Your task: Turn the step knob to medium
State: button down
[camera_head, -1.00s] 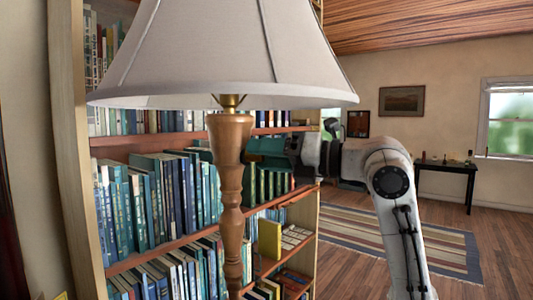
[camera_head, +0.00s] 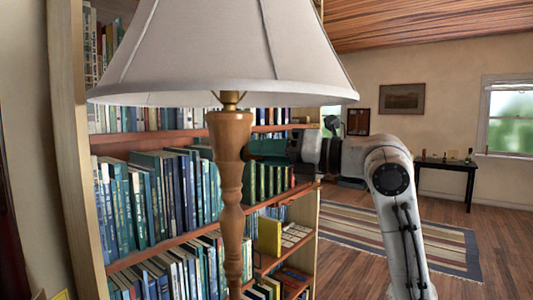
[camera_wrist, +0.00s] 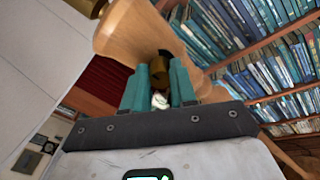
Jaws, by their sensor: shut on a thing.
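The floor lamp has a turned wooden stem (camera_head: 230,180) and a pale shade (camera_head: 220,50), in the front of the head view. In the wrist view the wooden stem (camera_wrist: 128,32) is just ahead of my fingers, with the shade (camera_wrist: 45,45) at left. My gripper (camera_head: 262,149) reaches in from the right against the stem's upper part. In the wrist view my gripper (camera_wrist: 160,80) has its teal fingers shut on the small dark brassy knob (camera_wrist: 164,65) on the stem. The fingers partly cover the knob, and its setting cannot be read.
A tall bookcase (camera_head: 78,180) full of books stands close behind the lamp. A striped rug (camera_head: 440,240), a dark table (camera_head: 448,166) and a window (camera_head: 510,118) are farther right. Open wooden floor (camera_head: 360,265) lies to the right of the bookcase.

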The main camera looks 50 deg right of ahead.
jog(key=shift+m, duration=0.3)
jog(key=m+p, duration=0.5)
jog(key=m, duration=0.6)
jog(key=m+p, duration=0.4)
jog(key=m, duration=0.7)
jog(key=m+y+p, duration=0.1)
jog(key=m+p, duration=0.4)
jog(key=m, duration=0.7)
jog(key=shift+f+g+p, duration=0.25)
jog(key=shift+g+p, duration=0.05)
jog(key=shift+p, duration=0.05)
jog(key=shift+f+m, duration=0.1)
jog(key=shift+m, duration=0.2)
jog(key=c, duration=0.9)
grip_release()
